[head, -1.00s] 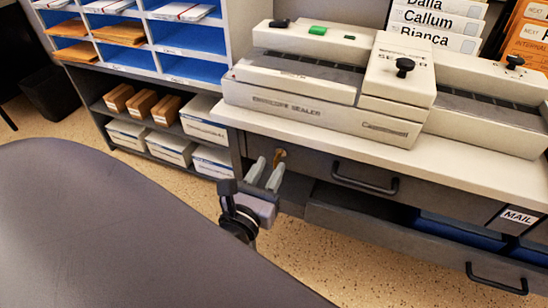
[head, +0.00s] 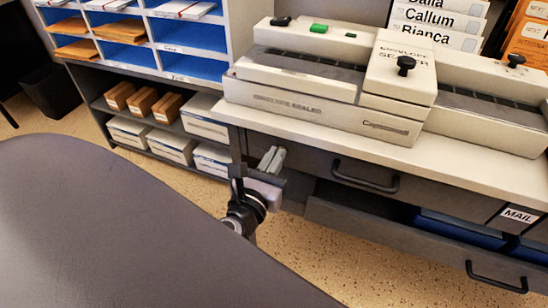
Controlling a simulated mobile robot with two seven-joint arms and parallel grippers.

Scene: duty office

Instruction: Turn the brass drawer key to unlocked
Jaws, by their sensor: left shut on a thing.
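My left gripper (head: 272,156) is at the left end of the upper drawer front (head: 322,168), below the edge of the white counter. Its two pale fingers are close together, shut on the brass key. The key itself is hidden behind the fingers, so I cannot tell which way it is turned. The upper drawer's dark handle (head: 364,181) is to the right of the gripper. My right gripper is not in view.
An envelope sealer (head: 300,110) stands on the white counter (head: 470,175) above the drawer. A lower drawer (head: 400,238) stands out, with blue showing inside. Shelves with boxes (head: 170,146) are at the left. Speckled floor is clear below.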

